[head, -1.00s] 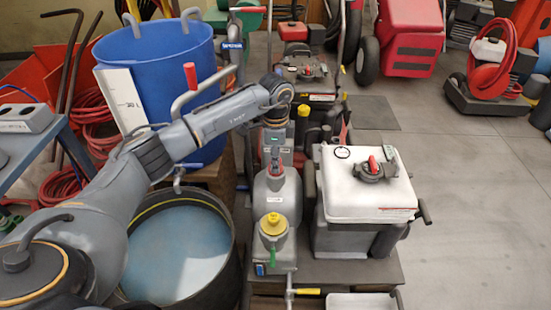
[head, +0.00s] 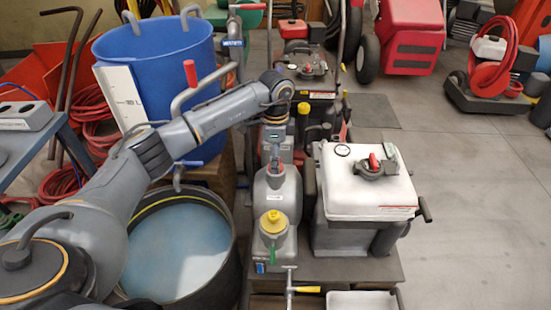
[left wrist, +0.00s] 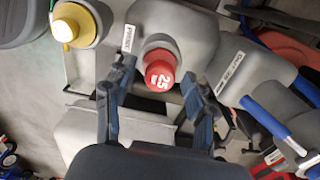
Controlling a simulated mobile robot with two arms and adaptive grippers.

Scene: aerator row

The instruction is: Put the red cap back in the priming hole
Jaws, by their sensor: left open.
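The red cap (left wrist: 160,70), with a white "25" on its top, sits on the grey pump body (left wrist: 165,22) in the left wrist view. My left gripper (left wrist: 157,74) is open, with one finger on each side of the cap and a gap at both sides. In the head view my left gripper (head: 274,163) points down over the middle of the grey pump (head: 275,195). The cap is hard to make out there. The priming hole itself is hidden, so I cannot tell how deep the cap sits. My right gripper is not in view.
A yellow cap (head: 272,222) stands on the pump's near end. A white-topped box (head: 350,200) with a red-levered fitting is close on the right. A round tub (head: 228,225) and a blue bucket (head: 165,60) are on the left.

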